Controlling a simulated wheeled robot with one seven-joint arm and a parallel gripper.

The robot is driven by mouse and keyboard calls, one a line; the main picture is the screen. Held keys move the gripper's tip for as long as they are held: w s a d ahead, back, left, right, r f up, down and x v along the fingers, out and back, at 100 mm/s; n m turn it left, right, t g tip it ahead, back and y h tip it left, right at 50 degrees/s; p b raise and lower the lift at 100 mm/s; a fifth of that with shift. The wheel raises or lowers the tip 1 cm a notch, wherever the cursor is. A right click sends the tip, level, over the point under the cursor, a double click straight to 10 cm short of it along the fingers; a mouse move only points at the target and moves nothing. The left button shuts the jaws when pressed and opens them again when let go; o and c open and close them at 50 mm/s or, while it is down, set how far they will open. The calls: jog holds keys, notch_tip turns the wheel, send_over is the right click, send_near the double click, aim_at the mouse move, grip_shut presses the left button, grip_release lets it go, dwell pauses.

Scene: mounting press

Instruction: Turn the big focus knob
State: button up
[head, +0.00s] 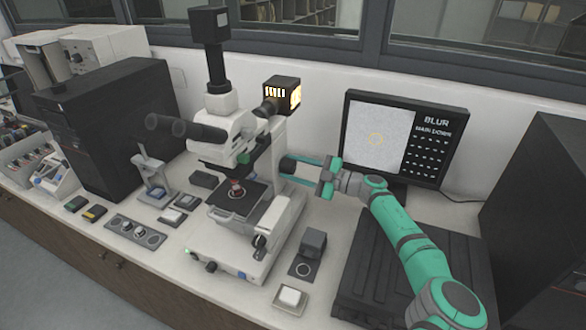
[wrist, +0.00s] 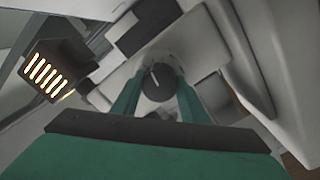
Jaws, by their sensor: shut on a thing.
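The white microscope (head: 223,133) stands on the bench. The big focus knob (head: 287,164) is a dark round knob on its right side. In the wrist view the knob (wrist: 158,84) shows a pale line on its face, nearly upright and slightly tilted. My gripper (head: 289,171) reaches in from the right, with its two green fingers on either side of the knob. In the wrist view my gripper (wrist: 157,88) is shut on the knob. The fingers hide part of the knob's rim.
A lit lamp housing (head: 282,94) is above the knob. A black case (head: 410,275) lies below my arm. A small dark block (head: 313,243) stands right of the microscope base.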

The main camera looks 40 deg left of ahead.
jog(key=shift+n, duration=2.8)
jog(key=o, duration=1)
jog(key=shift+o, duration=0.2)
jog(key=v, duration=1.1)
jog(key=shift+f, duration=0.1)
jog(key=shift+c, duration=0.5)
